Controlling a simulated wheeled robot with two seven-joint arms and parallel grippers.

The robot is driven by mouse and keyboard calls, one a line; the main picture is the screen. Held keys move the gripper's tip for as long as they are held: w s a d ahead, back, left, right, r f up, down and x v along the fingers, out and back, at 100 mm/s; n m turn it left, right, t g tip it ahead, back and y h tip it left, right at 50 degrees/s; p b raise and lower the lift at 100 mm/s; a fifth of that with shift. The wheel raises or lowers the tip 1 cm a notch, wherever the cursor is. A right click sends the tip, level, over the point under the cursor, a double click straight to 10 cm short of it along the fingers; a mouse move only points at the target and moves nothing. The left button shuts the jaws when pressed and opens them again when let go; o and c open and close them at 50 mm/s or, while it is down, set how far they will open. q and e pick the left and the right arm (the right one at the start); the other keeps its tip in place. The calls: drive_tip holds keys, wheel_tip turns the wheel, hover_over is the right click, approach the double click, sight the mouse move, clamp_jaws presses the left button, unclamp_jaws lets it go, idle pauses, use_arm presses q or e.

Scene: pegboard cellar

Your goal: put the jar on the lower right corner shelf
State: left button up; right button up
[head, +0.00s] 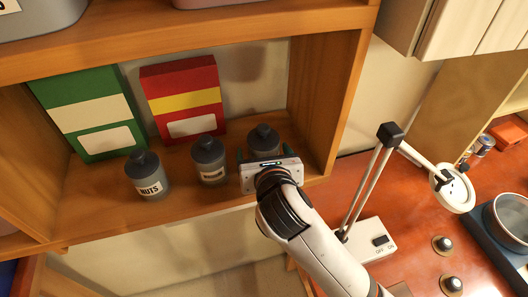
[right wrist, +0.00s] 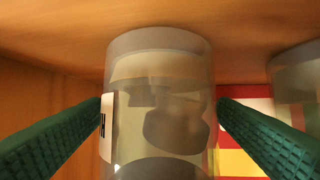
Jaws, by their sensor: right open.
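A grey jar with a dark lid (head: 263,138) stands upright at the right end of the wooden shelf (head: 215,205). My right gripper (head: 269,158) is at this jar and hides its lower part in the head view. In the right wrist view the jar (right wrist: 160,120) is between my two green fingers, which are open on either side of it. A pale label with dark lettering shows at the jar's left edge there. Whether either finger touches the jar I cannot tell. My left gripper is not in view.
Two similar jars stand to the left, one labelled NUTS (head: 148,175) and one in the middle (head: 209,160). A red box (head: 183,100) and a green box (head: 88,113) stand behind. The shelf's right wall (head: 335,95) is close. A lamp (head: 372,175) stands on the red counter.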

drive_tip(key=v, duration=1.2)
drive_tip(key=shift+r, duration=0.1)
